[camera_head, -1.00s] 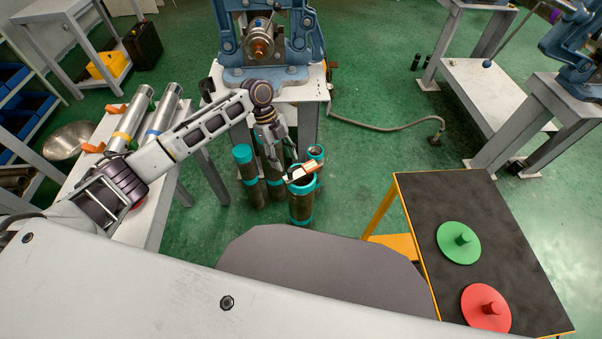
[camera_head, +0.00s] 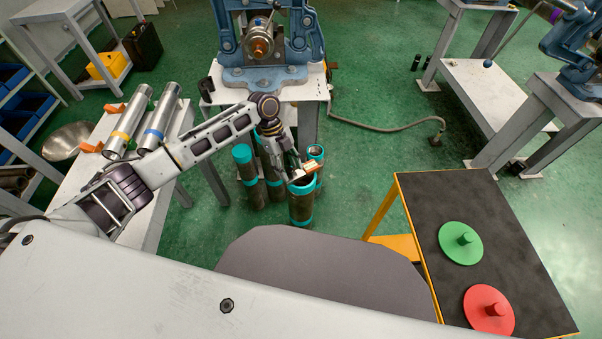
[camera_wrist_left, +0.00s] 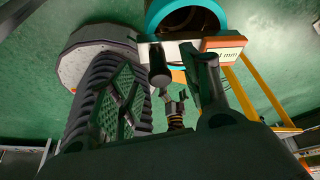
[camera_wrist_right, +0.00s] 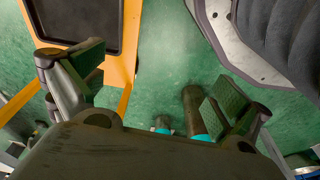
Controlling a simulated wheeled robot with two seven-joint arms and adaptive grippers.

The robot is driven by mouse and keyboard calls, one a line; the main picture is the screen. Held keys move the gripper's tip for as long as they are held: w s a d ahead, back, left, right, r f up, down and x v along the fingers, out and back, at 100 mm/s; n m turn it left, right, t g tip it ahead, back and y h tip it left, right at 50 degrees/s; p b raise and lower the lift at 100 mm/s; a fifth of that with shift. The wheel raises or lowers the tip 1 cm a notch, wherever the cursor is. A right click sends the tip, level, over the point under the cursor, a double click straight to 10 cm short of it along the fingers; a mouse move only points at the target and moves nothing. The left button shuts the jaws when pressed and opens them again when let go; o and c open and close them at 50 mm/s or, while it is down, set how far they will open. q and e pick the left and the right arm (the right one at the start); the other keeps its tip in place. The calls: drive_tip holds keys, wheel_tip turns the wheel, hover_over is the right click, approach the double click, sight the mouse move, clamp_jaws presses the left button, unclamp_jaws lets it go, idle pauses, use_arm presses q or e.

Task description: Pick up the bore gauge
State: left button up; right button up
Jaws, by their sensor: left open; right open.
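The bore gauge (camera_head: 310,168) shows as a small orange and white piece at the mouth of a teal-rimmed pipe (camera_head: 301,208). In the left wrist view the gauge (camera_wrist_left: 224,44) shows an orange-edged label reading "mm" and a pale bar. My left gripper (camera_head: 292,167) reaches down from the left, right at the gauge. In its wrist view the left gripper (camera_wrist_left: 165,90) is open, with a dark cylindrical part between its fingers; I cannot tell if they touch it. My right gripper (camera_wrist_right: 155,85) is open and empty, seen only in its own wrist view.
Several teal-ended pipes (camera_head: 245,170) stand beside the gauge's pipe, below a blue vise (camera_head: 265,75). A black-topped table (camera_head: 415,205) with green (camera_head: 450,250) and red (camera_head: 478,305) discs is at right. Silver tubes (camera_head: 130,122) lie on the left bench.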

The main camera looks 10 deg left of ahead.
use_arm(q)
drive_tip(key=shift+x, duration=0.9)
clamp_jaws()
